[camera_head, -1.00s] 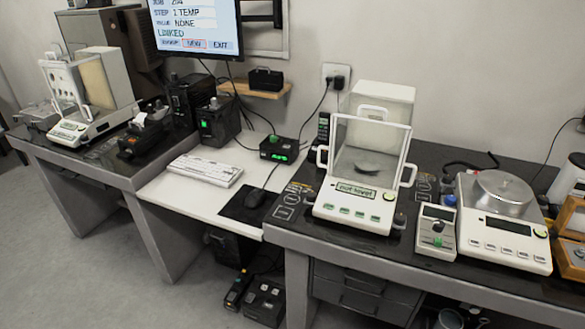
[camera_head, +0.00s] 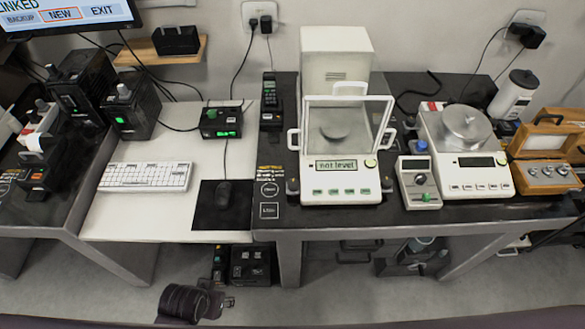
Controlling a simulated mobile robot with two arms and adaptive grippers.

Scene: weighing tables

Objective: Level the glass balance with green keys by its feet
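The glass balance with green keys (camera_head: 340,195) stands on the dark tabletop right of centre. Its display reads "not level", and a small round yellow-green spot shows right of the display. Its clear glass case has a pale handle on each side, with a round pan inside. Dark foot knobs show at its front left (camera_head: 293,186) and front right (camera_head: 387,185) corners. A dark ribbed shape that looks like my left gripper (camera_head: 215,300) is low in front of the desk, away from the balance; its fingers are unclear. A dark arm-like shape at the right edge may be my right arm; its gripper cannot be made out.
A small grey device (camera_head: 418,185) stands close right of the balance, then a white scale with a round pan (camera_head: 465,165) and a wooden box (camera_head: 545,160). A white block (camera_head: 335,55) is behind. A keyboard (camera_head: 146,177) and mouse (camera_head: 225,190) lie left.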

